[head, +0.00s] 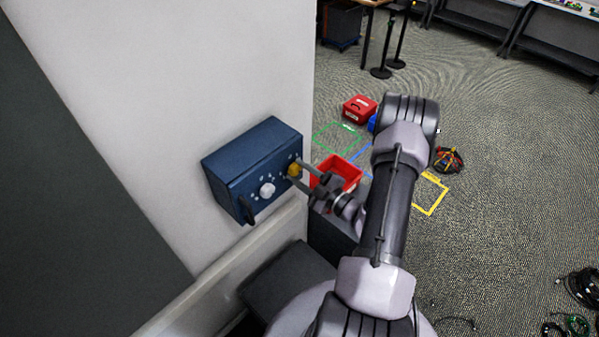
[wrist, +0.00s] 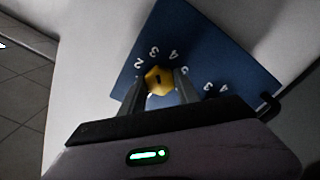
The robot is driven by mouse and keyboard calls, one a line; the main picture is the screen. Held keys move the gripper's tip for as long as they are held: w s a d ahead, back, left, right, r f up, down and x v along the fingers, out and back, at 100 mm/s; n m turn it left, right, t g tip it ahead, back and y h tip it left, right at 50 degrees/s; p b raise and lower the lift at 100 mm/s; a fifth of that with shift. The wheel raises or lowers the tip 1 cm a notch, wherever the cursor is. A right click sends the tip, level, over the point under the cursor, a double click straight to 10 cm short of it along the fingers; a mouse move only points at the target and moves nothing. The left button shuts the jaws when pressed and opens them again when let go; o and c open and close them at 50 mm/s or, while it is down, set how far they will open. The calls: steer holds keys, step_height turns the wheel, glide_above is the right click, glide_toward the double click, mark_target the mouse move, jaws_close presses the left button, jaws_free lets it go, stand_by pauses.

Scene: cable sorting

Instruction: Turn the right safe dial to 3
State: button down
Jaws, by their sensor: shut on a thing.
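The blue safe (head: 250,160) is mounted on the white wall, and its face also fills the upper part of the wrist view (wrist: 215,50). It has a white dial (head: 267,190) on the left and a yellow dial (head: 294,170) on the right. In the wrist view the yellow dial (wrist: 158,80) sits between my fingers, with numbers 2, 3, 4 and 5 around it. My gripper (wrist: 160,88) is shut on the yellow dial; it also shows in the head view (head: 298,173). I cannot tell which number the dial's dark mark points to.
A dark handle (head: 246,210) sticks out at the safe's lower left. A ledge (head: 240,255) runs along the wall below it. A red open bin (head: 338,172) and a red box (head: 359,108) are on the carpet behind my arm. Cables (head: 582,288) lie at the right.

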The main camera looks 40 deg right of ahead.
steer(key=c, duration=0.9)
jaws_free()
steer(key=s, duration=0.5)
steer(key=s+d+b, duration=0.1)
steer(key=s, duration=0.5)
steer(key=s+b, duration=0.1)
steer(key=s, duration=0.5)
steer(key=shift+s+d, duration=0.2)
